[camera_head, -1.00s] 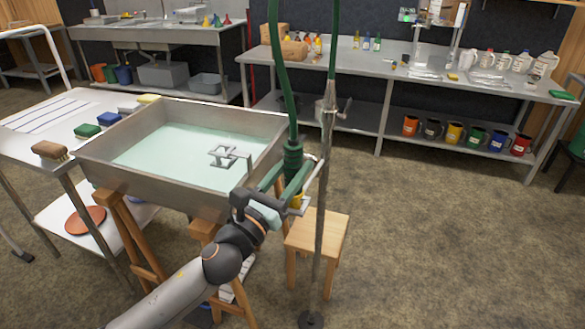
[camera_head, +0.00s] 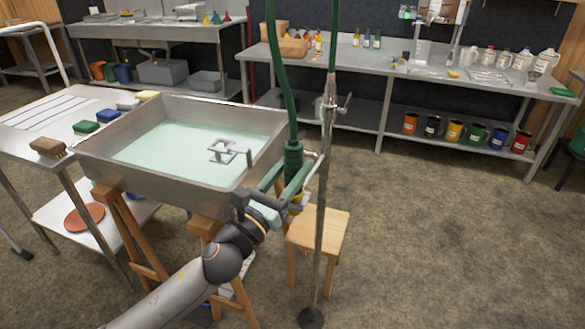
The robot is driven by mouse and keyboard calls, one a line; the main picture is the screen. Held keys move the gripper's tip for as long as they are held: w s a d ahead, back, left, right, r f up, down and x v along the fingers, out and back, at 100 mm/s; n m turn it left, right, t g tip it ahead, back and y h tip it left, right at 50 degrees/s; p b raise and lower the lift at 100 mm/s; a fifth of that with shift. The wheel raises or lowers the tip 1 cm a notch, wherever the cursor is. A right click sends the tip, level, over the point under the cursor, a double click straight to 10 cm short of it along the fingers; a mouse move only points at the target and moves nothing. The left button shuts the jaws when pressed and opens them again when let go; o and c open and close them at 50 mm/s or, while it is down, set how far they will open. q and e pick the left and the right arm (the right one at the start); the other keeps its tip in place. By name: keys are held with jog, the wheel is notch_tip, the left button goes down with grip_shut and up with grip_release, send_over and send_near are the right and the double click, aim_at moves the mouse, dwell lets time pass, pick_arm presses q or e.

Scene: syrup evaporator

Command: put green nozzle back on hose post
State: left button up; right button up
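The green nozzle (camera_head: 293,158) is upright at the lower end of a green hose (camera_head: 283,85), just left of the metal hose post (camera_head: 323,200). My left gripper (camera_head: 289,180) comes in from the lower left. Its two fingers lie on either side of the nozzle, and it looks shut on it. A small side hook (camera_head: 313,160) on the post is right beside the nozzle; whether they touch I cannot tell. The nozzle's lower part is partly hidden by the fingers. My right gripper is out of view.
A steel basin (camera_head: 180,188) of pale green liquid stands left of the nozzle. A wooden stool (camera_head: 326,228) is behind the post. A brush table (camera_head: 25,140) is at far left. A steel bench (camera_head: 440,82) with bottles and mugs lines the back. The right floor is clear.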

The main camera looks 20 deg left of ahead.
pick_arm(q)
jog(key=o, duration=0.5)
jog(key=shift+o, duration=0.2)
jog(key=shift+s+a+f, duration=0.1)
jog(key=shift+s+f, duration=0.2)
jog(key=shift+s, duration=0.2)
jog(key=b+v, duration=0.3)
jog(key=v, duration=0.8)
jog(key=shift+s+r, duration=0.2)
jog(key=shift+s, duration=0.05)
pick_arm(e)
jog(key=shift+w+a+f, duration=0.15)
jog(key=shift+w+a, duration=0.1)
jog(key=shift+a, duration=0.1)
